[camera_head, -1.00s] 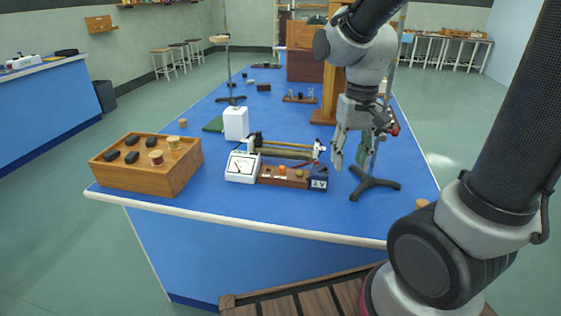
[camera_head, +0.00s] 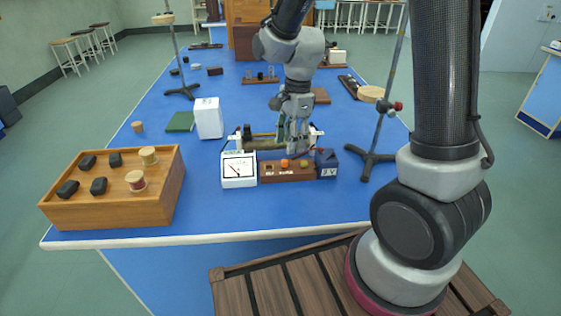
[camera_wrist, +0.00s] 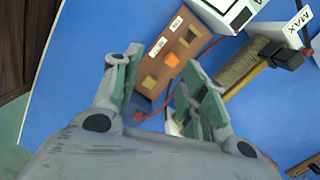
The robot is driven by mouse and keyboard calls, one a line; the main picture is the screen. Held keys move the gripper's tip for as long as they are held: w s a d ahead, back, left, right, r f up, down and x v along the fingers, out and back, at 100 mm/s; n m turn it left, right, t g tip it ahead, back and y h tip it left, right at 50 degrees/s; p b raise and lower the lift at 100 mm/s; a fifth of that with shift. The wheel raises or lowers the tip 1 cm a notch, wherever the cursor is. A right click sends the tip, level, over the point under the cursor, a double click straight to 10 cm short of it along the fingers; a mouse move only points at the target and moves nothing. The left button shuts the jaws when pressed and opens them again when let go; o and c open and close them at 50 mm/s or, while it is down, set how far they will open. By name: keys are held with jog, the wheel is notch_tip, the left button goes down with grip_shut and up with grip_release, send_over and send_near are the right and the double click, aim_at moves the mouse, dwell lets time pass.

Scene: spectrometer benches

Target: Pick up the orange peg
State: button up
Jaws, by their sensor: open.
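The orange peg (camera_head: 284,163) stands in a brown wooden block (camera_head: 285,175) near the front of the blue bench. In the wrist view the orange peg (camera_wrist: 171,59) shows on the block's top, with a yellowish-brown peg (camera_wrist: 149,81) beside it. My gripper (camera_head: 292,143) is open and empty, pointing down just behind the block in the head view. In the wrist view its green-padded fingers (camera_wrist: 160,72) are spread, and the orange peg appears between and beyond them. I cannot tell the exact height above the peg.
A white meter (camera_head: 239,170) adjoins the block on the left and a dark blue box (camera_head: 326,163) on the right. A wire-wound rheostat (camera_head: 257,144) lies behind. A metal stand (camera_head: 370,157) rises at right. A wooden crate (camera_head: 115,210) is at left, with bare bench between.

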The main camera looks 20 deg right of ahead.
aim_at(285, 160)
jog(key=shift+w+a+r+m, duration=0.15)
jog(key=shift+w+m, duration=0.15)
jog(key=shift+m, duration=0.25)
jog(key=shift+w+a+f+m, duration=0.1)
jog(key=shift+w+m, duration=0.15)
jog(key=shift+m, duration=0.3)
jog(key=shift+w+m, duration=0.2)
jog(key=shift+m, duration=0.8)
jog(key=f, duration=0.7)
jog(key=shift+w+a+f, duration=0.15)
jog(key=shift+w+f, duration=0.1)
jog(key=shift+f, duration=0.15)
jog(key=shift+c, duration=0.2)
jog(key=c, duration=0.9)
